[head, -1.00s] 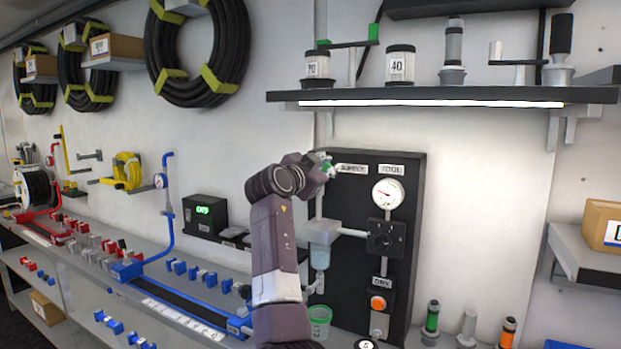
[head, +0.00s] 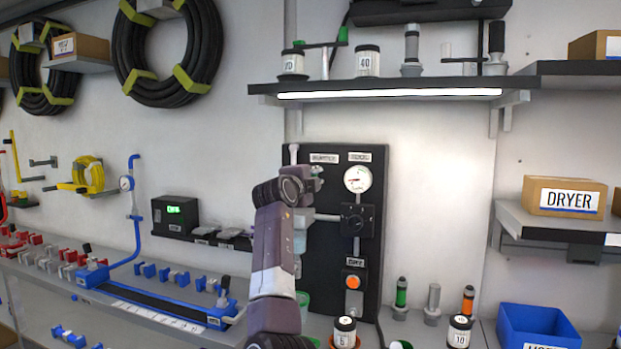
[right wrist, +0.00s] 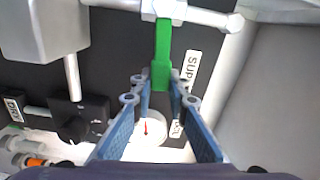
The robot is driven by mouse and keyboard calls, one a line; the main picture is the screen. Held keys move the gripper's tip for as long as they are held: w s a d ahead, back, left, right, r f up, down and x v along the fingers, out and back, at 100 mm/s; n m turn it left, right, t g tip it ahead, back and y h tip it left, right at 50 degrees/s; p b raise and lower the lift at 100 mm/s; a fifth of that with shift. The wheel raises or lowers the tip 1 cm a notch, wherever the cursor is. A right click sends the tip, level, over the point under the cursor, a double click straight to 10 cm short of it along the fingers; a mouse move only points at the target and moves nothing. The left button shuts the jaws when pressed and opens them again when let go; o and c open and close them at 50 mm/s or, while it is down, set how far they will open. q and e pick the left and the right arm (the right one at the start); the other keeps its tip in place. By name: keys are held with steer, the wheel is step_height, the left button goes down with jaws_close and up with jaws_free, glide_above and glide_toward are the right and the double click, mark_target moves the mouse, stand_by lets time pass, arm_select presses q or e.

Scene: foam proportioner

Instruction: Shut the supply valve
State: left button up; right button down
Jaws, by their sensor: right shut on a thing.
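The supply valve's green handle (right wrist: 162,45) shows in the right wrist view. It stands out from a white valve body (right wrist: 163,8) and lies crosswise to the white pipe (right wrist: 115,4). The SUPPLY label (right wrist: 190,68) is beside it. My right gripper (right wrist: 160,90) has its two blue fingers closed on the free end of the handle. In the head view my right gripper (head: 312,181) is at the upper left of the black panel (head: 375,160), just below the SUPPLY label (head: 324,158), and mostly hides the handle. My left gripper is not in view.
The panel carries a gauge (head: 357,179), a black knob (head: 357,220) and an orange button (head: 352,282). A lit shelf (head: 390,92) juts out above.

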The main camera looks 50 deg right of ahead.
steer(key=shift+f+m+b, duration=0.3)
steer(key=shift+f+m, duration=0.1)
steer(key=shift+m, duration=0.3)
steer(key=c, duration=1.8)
jaws_free()
steer(key=shift+f, duration=0.15)
steer(key=shift+c, duration=0.2)
steer(key=v, duration=1.2)
